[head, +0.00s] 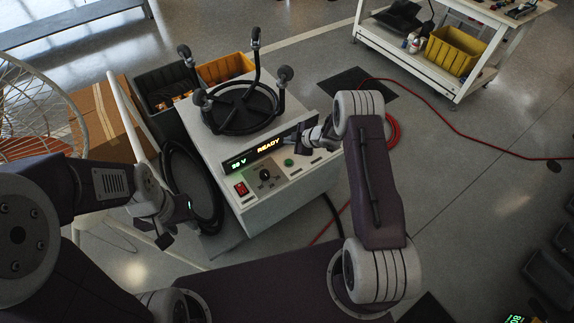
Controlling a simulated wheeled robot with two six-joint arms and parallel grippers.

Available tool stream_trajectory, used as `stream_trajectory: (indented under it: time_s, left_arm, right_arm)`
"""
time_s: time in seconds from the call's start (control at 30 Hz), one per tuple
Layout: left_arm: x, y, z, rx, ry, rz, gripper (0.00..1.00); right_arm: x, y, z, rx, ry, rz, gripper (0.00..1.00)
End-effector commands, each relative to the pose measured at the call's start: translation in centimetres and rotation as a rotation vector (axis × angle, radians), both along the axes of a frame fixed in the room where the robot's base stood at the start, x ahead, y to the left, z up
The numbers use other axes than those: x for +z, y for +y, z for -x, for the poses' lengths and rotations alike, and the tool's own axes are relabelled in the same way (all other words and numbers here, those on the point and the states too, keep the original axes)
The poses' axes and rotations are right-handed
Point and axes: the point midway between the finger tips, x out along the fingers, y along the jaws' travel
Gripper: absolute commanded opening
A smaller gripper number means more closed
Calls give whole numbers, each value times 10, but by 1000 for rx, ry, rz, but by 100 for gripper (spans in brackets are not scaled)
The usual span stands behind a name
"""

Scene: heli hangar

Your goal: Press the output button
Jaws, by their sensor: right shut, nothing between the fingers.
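A light grey power unit (205,142) stands on the floor in the middle of the head view. Its sloped front panel has a lit display (253,155) reading READY and a voltage, a red rocker switch (241,188), a black knob (265,174) and a round green button (288,162). Small panel labels are not legible. My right gripper (297,146) is shut and empty, just above and right of the green button; contact cannot be told. My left gripper (177,224) looks open and empty, left of the unit.
A black wheeled ring stand (240,108) sits on top of the unit. Black cable coils (205,215) hang at its left side, near my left gripper. A red hose (460,133) crosses the floor at right, below a white cart (405,62).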

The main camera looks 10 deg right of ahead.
Motion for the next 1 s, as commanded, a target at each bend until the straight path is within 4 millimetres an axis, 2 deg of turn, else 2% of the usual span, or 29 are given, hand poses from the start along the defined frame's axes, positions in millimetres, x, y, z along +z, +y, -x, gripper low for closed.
stream_trajectory:
  time_s: [0.03,0.1,0.57,0.77,1.0]
  left_arm:
    - [-5,0,0,0,0,0,36]
    - [-7,0,0,0,0,0,36]
    - [-11,0,0,0,0,0,36]
    - [-31,0,0,0,0,0,36]
    - [-65,0,0,0,0,0,36]
  right_arm:
    - [-9,-2,2,-4,7,-2,0]
    - [-13,-4,3,-8,11,-2,0]
    - [-17,-5,3,-12,10,-2,0]
    - [-37,-5,3,-12,10,-2,0]
    - [-74,-5,3,-12,10,-2,0]
